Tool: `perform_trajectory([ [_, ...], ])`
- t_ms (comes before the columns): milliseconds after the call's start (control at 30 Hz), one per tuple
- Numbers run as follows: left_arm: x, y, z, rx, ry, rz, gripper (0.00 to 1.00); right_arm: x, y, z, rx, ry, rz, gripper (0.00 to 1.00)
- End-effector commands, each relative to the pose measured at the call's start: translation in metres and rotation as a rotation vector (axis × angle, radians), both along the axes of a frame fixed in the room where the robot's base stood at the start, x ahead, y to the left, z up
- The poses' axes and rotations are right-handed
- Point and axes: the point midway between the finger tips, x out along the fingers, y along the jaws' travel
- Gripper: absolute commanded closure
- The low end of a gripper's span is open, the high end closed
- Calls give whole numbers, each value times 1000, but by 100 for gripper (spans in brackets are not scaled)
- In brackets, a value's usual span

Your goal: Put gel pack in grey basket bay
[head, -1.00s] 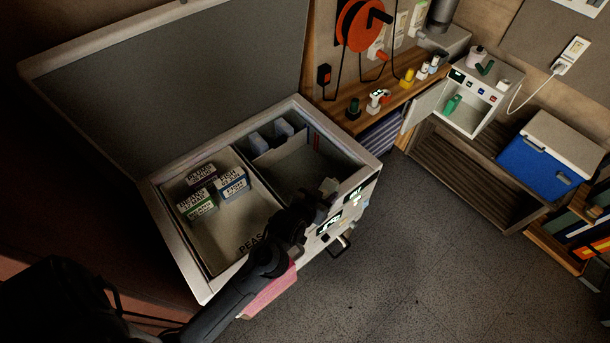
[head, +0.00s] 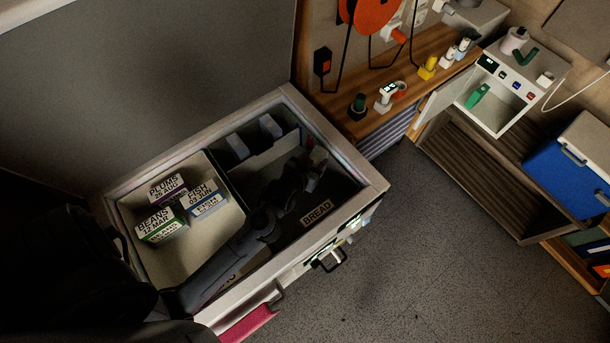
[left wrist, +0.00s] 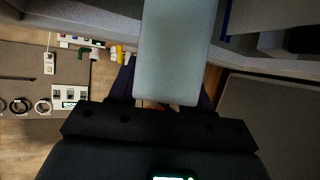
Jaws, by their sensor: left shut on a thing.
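The open chest freezer (head: 345,203) has a pale left bay (head: 150,258) with several labelled boxes, and a darker grey bay on the right with a BREAD label (head: 317,213). I cannot tell for sure which is the basket bay. My left gripper (head: 310,170) reaches down over the darker right bay. It is shut on a pale slab, which looks like the gel pack (left wrist: 180,50) in the left wrist view. In the head view the slab is mostly hidden by the dark gripper. I cannot tell whether it touches the bay floor. My right gripper is not in view.
Two pale blocks (head: 237,146) stand in a narrow section at the back of the right bay. The raised lid (head: 150,85) stands behind the freezer. A wooden shelf (head: 415,90) with small items and a blue cooler (head: 565,170) are to the right.

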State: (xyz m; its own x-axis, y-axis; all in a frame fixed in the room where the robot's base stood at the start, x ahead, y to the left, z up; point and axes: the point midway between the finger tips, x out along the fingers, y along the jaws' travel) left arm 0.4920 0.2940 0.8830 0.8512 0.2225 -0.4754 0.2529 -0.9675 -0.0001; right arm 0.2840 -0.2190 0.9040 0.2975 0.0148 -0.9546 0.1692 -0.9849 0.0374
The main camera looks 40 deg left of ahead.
Motion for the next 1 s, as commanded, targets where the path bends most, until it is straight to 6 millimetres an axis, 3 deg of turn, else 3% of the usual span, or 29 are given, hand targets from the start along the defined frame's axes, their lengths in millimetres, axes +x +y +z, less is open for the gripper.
perform_trajectory([
  [233, 0, 0, -41, -1, 1, -1, 100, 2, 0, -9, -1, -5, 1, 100],
  [533, 0, 0, -59, 0, -1, 0, 100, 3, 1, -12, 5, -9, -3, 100],
  [800, 0, 0, -88, -1, 0, 0, 100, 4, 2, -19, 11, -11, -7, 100],
  [1000, 0, 0, -88, -1, -2, 0, 100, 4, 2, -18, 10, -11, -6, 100],
])
